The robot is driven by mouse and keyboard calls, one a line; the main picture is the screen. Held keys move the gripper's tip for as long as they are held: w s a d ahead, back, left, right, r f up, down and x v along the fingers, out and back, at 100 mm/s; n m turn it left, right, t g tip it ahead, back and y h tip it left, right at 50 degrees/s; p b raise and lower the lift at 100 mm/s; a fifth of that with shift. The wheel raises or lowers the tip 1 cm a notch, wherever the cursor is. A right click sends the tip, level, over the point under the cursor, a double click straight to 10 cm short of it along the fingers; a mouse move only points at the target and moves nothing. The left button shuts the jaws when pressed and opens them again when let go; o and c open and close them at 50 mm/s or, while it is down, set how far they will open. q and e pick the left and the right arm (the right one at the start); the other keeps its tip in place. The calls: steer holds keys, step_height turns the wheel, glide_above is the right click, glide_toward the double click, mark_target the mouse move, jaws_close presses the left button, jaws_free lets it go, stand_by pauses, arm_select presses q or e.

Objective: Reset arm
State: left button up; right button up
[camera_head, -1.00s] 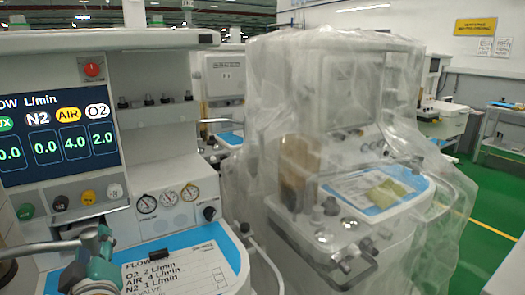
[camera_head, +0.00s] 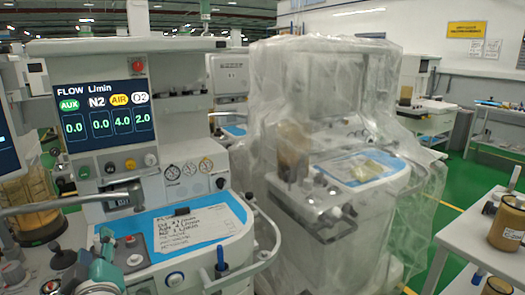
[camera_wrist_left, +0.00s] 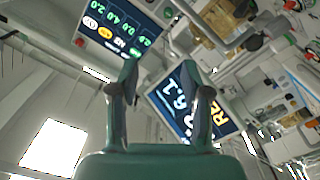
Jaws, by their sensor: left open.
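My left gripper (camera_head: 103,254) is teal and shows low at the left in the head view, in front of the near anaesthesia cart's blue-edged worktop (camera_head: 195,226). In the left wrist view my left gripper (camera_wrist_left: 160,76) has its two dark fingers apart with nothing between them. That view is steeply tilted, with lit screens beyond the fingers. The near cart's flow screen (camera_head: 104,107) reads AUX 0.0, N2 0.0, AIR 4.0 and O2 2.0. My right gripper is not in view.
A cart under clear plastic sheeting (camera_head: 325,75) stands right of the near cart. A white table (camera_head: 475,226) with a brown-filled jar (camera_head: 508,226) stands at the right. Another brown-filled canister (camera_head: 32,207) is at the left edge. Green floor (camera_head: 425,222) shows between the covered cart and the table.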

arm_select(q)
step_height(320, 180, down, 23)
steer(key=w+d+m+g+h+p, duration=0.2)
steer(key=m+g+h+p, duration=0.35)
steer(key=p, duration=0.35)
steer(key=s+d+f+m+g+h+p, duration=0.1)
steer(key=s+d+f+m+g+h, duration=0.1)
steer(key=s+d+f, duration=0.4)
steer(key=s+d+f+m+g+h+p, duration=0.1)
steer(key=s+d+f+m+g+h, duration=0.2)
steer(key=f, duration=0.5)
steer(key=s+d+f+g+h, duration=0.1)
steer(key=s+d+g, duration=0.1)
steer(key=s, duration=0.3)
steer(key=s+d+f+m+g+h, duration=0.1)
steer(key=s+d+g, duration=0.1)
steer(key=s+d, duration=0.2)
steer(key=shift+s+d+f+h, duration=0.35)
steer(key=shift+s+d, duration=0.05)
steer(key=shift+s, duration=0.85)
